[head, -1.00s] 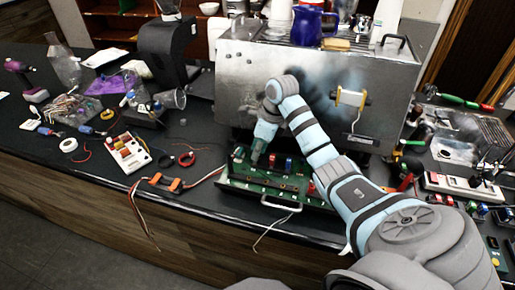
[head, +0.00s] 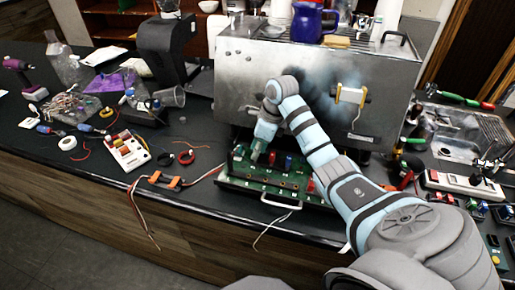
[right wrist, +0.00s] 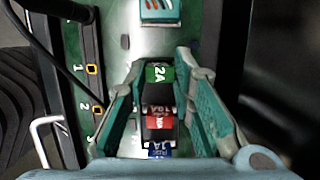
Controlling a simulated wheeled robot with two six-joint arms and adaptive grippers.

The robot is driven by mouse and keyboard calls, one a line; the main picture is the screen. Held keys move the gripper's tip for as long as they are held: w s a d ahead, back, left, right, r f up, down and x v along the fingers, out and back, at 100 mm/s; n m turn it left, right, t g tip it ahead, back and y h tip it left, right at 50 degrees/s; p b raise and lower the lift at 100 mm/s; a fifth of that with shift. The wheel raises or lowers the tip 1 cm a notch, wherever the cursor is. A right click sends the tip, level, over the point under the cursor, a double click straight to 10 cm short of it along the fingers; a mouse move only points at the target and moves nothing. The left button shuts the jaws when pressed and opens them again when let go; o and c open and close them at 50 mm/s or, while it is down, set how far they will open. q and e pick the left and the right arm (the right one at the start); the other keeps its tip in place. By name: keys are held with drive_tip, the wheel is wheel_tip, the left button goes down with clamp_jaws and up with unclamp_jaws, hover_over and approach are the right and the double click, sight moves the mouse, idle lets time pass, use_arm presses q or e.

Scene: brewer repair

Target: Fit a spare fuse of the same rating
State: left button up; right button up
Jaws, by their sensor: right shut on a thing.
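My right gripper (head: 256,153) is down at the green circuit board (head: 237,181), which sits in a pulled-out tray at the front of the metal brewer. In the right wrist view the two teal fingers (right wrist: 161,68) are shut on a green fuse (right wrist: 159,73) marked 2A. A red fuse (right wrist: 159,122) and a blue fuse (right wrist: 160,153) show in line below it, between the fingers. Whether the green fuse is seated or lifted I cannot tell. In the head view a blue part (head: 288,163) and a red part (head: 310,185) stand on the board. My left gripper is not in view.
The brewer (head: 240,75) stands close behind the board. The tray's metal handle (head: 281,204) sticks out in front. A black strip (right wrist: 88,80) numbered 1, 2, 3 runs beside the fuses. A white multi-coloured box (head: 128,152) and orange-clamped wires (head: 165,181) lie to the left.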

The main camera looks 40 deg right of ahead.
idle(0.3)
drive_tip(key=o, duration=0.9)
drive_tip(key=shift+o, duration=0.2)
drive_tip(key=shift+r, duration=0.1)
drive_tip(key=shift+s+r, duration=0.1)
drive_tip(key=shift+r, duration=0.25)
drive_tip(key=v, duration=0.4)
drive_tip(key=shift+d+r, duration=0.1)
drive_tip(key=s+d, duration=0.2)
drive_tip(key=s, duration=0.1)
drive_tip(key=s+d, duration=0.2)
drive_tip(key=s, duration=0.2)
drive_tip(key=s+d, duration=0.2)
drive_tip(key=s, duration=0.1)
drive_tip(key=shift+s+d, duration=0.2)
drive_tip(key=shift+d, duration=0.2)
drive_tip(key=shift+w+a, duration=0.1)
drive_tip(key=shift+a, duration=0.1)
